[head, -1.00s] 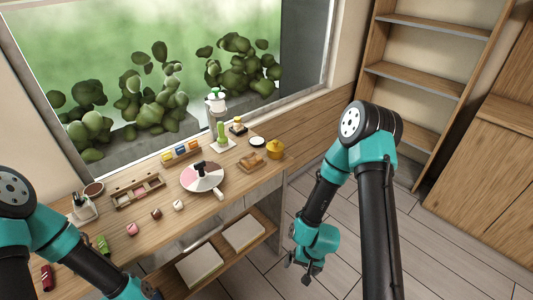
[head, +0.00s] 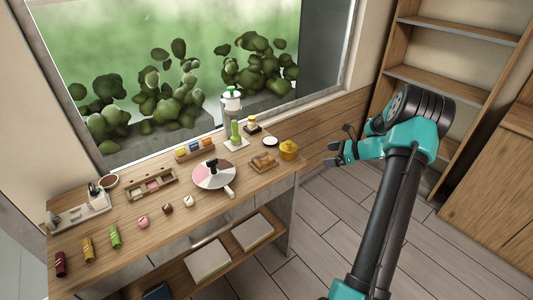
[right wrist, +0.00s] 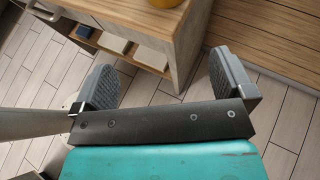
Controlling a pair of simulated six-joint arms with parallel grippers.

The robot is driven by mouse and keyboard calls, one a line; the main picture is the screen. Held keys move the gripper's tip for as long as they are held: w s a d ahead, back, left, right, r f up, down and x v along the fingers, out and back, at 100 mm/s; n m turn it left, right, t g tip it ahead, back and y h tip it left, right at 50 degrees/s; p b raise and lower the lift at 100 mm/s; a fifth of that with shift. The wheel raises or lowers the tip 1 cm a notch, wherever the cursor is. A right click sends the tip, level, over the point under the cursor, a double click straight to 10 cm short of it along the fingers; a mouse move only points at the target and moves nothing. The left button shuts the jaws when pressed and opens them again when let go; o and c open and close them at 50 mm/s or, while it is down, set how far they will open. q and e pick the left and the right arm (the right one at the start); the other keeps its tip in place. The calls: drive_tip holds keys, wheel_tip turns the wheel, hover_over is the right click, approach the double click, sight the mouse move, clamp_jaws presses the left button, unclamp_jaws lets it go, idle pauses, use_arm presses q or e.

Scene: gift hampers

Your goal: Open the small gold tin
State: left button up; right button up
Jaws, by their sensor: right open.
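The small gold tin (head: 288,149) stands at the right end of the wooden table, with what looks like its lid on top. Its lower edge also shows at the top of the right wrist view (right wrist: 166,2). My right gripper (head: 333,153) is open and empty, out past the table's right end. It is to the right of the tin and apart from it. In the right wrist view its two grey finger pads (right wrist: 165,80) are wide apart with floor between them. My left gripper is not in view.
A wooden board with small brown pieces (head: 263,162) and a small white-topped dish (head: 270,141) sit close to the tin. A white bottle (head: 231,103) stands behind. The floor right of the table is clear; a shelf unit (head: 450,75) stands farther right.

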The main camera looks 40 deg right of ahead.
drive_tip(key=shift+w+d+r+t, duration=0.15)
drive_tip(key=shift+d+r, duration=0.15)
drive_tip(key=shift+r, duration=0.25)
drive_tip(key=shift+d+r+t, duration=0.15)
drive_tip(key=shift+d+r, duration=0.15)
drive_tip(key=shift+r, duration=0.25)
approach(293, 152)
drive_tip(key=w+f, duration=0.1)
drive_tip(key=w, duration=0.1)
drive_tip(key=w+f, duration=0.2)
drive_tip(key=w, duration=0.1)
drive_tip(key=shift+w+f, duration=0.35)
drive_tip(key=shift+f, duration=0.05)
drive_tip(key=shift+x, duration=2.6)
